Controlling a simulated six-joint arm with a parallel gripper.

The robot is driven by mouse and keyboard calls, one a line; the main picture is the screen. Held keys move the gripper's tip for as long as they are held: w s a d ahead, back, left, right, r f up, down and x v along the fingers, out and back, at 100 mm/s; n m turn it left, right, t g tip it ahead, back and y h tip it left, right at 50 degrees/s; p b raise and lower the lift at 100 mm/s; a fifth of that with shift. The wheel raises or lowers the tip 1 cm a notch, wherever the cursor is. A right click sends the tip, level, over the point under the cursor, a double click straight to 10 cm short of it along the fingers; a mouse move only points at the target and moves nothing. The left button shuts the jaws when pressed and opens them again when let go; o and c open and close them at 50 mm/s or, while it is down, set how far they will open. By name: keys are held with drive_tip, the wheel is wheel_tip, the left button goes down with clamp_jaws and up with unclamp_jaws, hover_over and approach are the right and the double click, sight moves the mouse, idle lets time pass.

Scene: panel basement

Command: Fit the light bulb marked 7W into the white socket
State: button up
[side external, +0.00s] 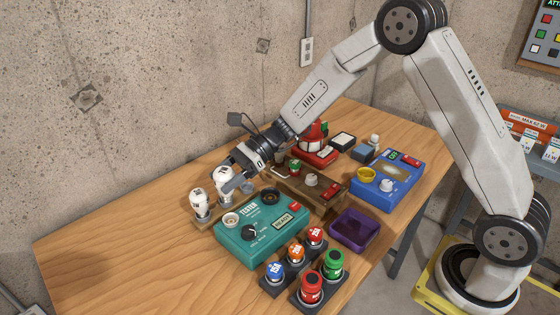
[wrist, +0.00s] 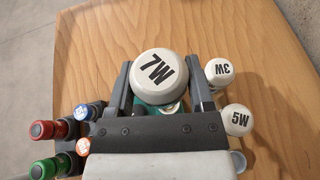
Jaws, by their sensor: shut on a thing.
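The bulb marked 7W (wrist: 160,76) is white and round-topped. It sits between the two fingers of my gripper (wrist: 157,88) in the wrist view, its marked top facing the camera. In the side view my gripper (side external: 232,181) points down at the left, close to the white bulbs and beyond the teal tester (side external: 262,243). The white socket (side external: 231,219) is a pale ring at the left of the tester's top. The tester also has a black ring (side external: 270,196). In the wrist view the bulb and gripper hide most of the tester.
White bulbs marked 3W (wrist: 219,71) and 5W (wrist: 237,120) stand to the right of my gripper. Several coloured pieces (side external: 297,250) stand in dark holders before the tester. A purple tray (side external: 354,231) and blue box (side external: 388,187) lie right. The table's left (side external: 100,245) is clear.

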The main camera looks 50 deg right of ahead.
sight(229, 201)
drive_tip(key=shift+f, duration=2.8)
drive_tip(key=shift+f, duration=0.6)
drive_tip(key=o, duration=1)
drive_tip(key=shift+d, duration=0.1)
drive_tip(key=shift+v, duration=5.45)
drive_tip(key=s+d+n+h, duration=0.1)
drive_tip(key=s+n+h, duration=0.3)
drive_tip(key=s+n, duration=0.2)
drive_tip(key=s+d+n+h, duration=0.2)
drive_tip(key=s+n+h, duration=0.2)
drive_tip(key=s+n, duration=0.2)
drive_tip(key=s+d+f+n+h, duration=0.1)
drive_tip(key=s+n+h, duration=0.4)
drive_tip(key=n, duration=0.3)
drive_tip(key=shift+s+d, duration=0.25)
drive_tip(key=shift+s, duration=0.15)
